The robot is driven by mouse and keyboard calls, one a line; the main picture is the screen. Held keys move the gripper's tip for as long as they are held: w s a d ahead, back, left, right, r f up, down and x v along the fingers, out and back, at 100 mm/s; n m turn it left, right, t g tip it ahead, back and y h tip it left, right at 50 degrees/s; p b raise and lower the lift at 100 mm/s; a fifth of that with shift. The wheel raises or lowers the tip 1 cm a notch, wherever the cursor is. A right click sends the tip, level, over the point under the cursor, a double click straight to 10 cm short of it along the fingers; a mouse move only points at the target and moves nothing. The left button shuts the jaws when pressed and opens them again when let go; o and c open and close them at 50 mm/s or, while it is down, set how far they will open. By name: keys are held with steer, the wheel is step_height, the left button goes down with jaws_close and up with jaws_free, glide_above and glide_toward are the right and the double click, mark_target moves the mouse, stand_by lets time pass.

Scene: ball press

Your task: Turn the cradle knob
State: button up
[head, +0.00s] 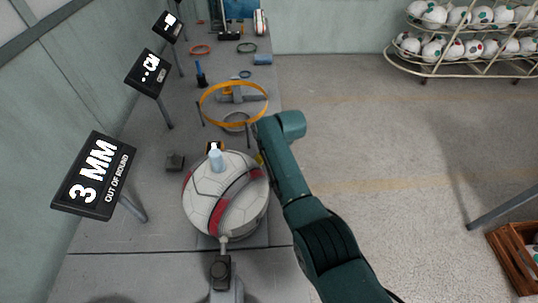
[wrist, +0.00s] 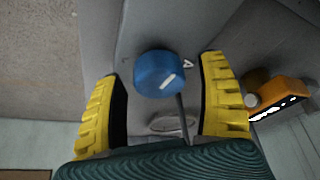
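A blue knob (wrist: 158,73) with a white mark shows in the wrist view. My gripper (wrist: 161,68) is open, with one yellow finger on either side of the knob and visible gaps between them. In the head view, a white ball (head: 205,197) with red and dark panels sits on a stand above the bench. My teal arm reaches past the right side of the ball. Only a bit of yellow from my gripper shows beside the ball there, and I cannot make out the blue knob in that view.
An orange ring (head: 234,103) stands behind the ball on the bench. An orange device (wrist: 275,97) is close to the right finger. A ball rack (head: 470,45) and open floor lie to the right.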

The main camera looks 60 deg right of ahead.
steer(key=shift+r, duration=0.1)
steer(key=v, duration=1.1)
steer(key=shift+s+r, duration=0.2)
steer(key=shift+r, duration=0.15)
steer(key=w+a+r+n+t+h+p, duration=0.2)
steer(key=w+a+r+t, duration=0.2)
steer(key=w+a+r, duration=0.6)
steer(key=w+a+r+n+t+p, duration=0.1)
steer(key=w+a+r+t+p, duration=0.35)
steer(key=a+r, duration=0.8)
steer(key=s+a+r+n+t+y, duration=0.1)
steer(key=s+a+r+t+y, duration=0.1)
steer(key=s+a+r+t, duration=0.5)
steer(key=s+a+r+n+t+y, duration=0.1)
steer(key=s+a+r+t, duration=0.1)
steer(key=a+r, duration=0.85)
step_height(320, 180, up, 38)
steer(key=p, duration=3.8)
steer(key=shift+s+a+t+y, duration=0.25)
steer(key=shift+s+t+y, duration=0.1)
steer(key=shift+s, duration=0.15)
